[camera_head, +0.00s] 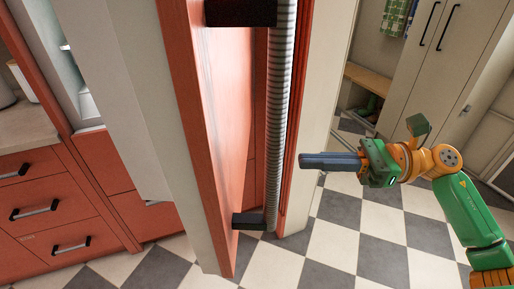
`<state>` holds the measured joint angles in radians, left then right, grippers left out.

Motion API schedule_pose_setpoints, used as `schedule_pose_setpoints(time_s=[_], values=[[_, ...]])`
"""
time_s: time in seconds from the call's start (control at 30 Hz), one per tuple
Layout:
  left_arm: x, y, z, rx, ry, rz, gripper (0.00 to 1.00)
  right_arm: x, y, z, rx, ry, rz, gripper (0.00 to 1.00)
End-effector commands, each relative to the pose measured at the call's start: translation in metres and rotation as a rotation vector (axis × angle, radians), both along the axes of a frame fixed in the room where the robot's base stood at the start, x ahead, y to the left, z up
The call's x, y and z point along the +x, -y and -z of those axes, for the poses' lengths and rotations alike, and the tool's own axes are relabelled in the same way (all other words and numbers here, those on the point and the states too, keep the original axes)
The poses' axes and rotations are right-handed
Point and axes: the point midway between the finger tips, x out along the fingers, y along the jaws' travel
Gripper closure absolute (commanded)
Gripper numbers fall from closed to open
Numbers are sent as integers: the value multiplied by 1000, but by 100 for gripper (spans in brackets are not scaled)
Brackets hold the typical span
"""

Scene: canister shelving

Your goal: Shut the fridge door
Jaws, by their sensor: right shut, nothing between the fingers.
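The fridge door (215,110) stands open in the middle of the head view, with a red front and pale edges. A long ribbed metal handle (280,110) runs down it on black mounts. My right gripper (312,161) is shut and empty, just to the right of the handle and door in the picture. Its fingers point left toward the door; I cannot tell whether they touch it. Pale shelving (85,100) shows to the left of the door, partly hidden by it. My left gripper is not in view.
Red drawers (45,215) with metal handles stand at the left under a counter (25,125). Tall pale cabinets (440,50) stand at the back right. The checkered floor (335,245) is clear below my right arm.

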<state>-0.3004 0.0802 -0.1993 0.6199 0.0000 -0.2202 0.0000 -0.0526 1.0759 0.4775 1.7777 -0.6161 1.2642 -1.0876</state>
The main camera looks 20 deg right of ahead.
Motion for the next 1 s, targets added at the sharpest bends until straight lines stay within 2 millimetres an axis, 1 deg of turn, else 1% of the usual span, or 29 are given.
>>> schedule_pose_setpoints(time_s=[0.03, 0.3, 0.4, 0.5, 0.67, 1.0], values=[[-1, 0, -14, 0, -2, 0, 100, 3, -10, -8, 1, -2, -4, 100], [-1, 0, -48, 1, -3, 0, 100, 25, -65, -9, 7, -1, -3, 100], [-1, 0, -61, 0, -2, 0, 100, 32, -80, -9, 8, -2, -1, 100], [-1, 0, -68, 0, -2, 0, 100, 37, -91, -6, 9, -3, 2, 100], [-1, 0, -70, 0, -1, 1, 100, 40, -98, -2, 7, -4, 2, 100], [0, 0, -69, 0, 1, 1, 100, 41, -98, 0, 7, -4, 3, 100]])
